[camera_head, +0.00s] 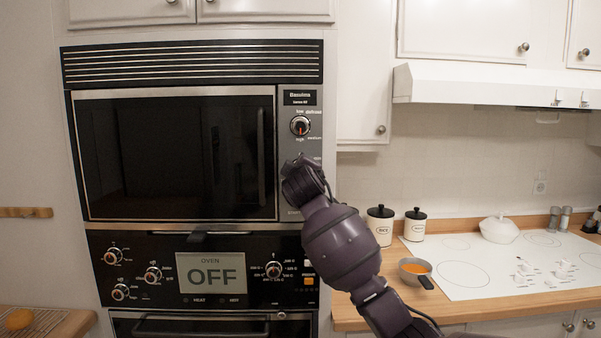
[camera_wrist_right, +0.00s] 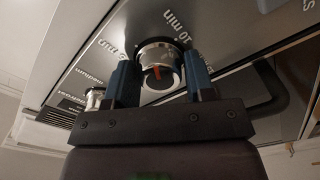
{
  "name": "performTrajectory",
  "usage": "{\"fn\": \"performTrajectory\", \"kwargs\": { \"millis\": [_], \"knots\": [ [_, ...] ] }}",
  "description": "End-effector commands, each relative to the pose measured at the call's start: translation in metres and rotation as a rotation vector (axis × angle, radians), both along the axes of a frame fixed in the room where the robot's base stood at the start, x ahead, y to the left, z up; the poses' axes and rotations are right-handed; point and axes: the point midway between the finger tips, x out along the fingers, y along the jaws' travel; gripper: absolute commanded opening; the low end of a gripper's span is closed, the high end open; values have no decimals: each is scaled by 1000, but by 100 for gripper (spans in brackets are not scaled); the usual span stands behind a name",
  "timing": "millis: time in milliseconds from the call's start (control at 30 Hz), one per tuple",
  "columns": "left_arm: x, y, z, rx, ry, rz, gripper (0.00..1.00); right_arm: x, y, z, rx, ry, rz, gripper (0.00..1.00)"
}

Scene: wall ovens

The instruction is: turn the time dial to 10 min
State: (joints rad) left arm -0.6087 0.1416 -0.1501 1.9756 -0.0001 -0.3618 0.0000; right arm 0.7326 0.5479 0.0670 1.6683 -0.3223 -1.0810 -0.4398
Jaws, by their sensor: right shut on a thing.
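The time dial (camera_wrist_right: 160,55) is a round silver knob with a red pointer mark in the right wrist view. A "10 min" label is printed on the panel above it in that view, and another "min" label lies to its left. My right gripper (camera_wrist_right: 160,75) has its two blue fingers on either side of the knob and is shut on it. In the head view my right gripper (camera_head: 298,182) is at the lower part of the microwave's control panel (camera_head: 300,97) and hides the time dial. My left gripper is in neither view.
The power dial (camera_head: 300,126) sits just above my gripper, with a red pointer; it also shows in the wrist view (camera_wrist_right: 95,98). The microwave door handle (camera_head: 261,155) is close on the left. The oven below has several knobs and an OFF display (camera_head: 211,274).

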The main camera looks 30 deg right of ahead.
Motion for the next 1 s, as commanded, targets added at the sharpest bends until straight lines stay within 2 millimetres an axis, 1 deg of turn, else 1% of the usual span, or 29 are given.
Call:
{"fn": "performTrajectory", "kwargs": {
  "millis": [33,500,800,1000],
  "knots": [
    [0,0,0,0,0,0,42,1,1,-3,44,-20,2,26],
    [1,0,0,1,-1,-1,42,1,1,-2,399,-239,1,26],
    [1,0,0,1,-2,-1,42,0,1,-2,540,-324,0,26],
    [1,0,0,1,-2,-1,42,0,0,-2,582,-351,0,26]
  ]
}}
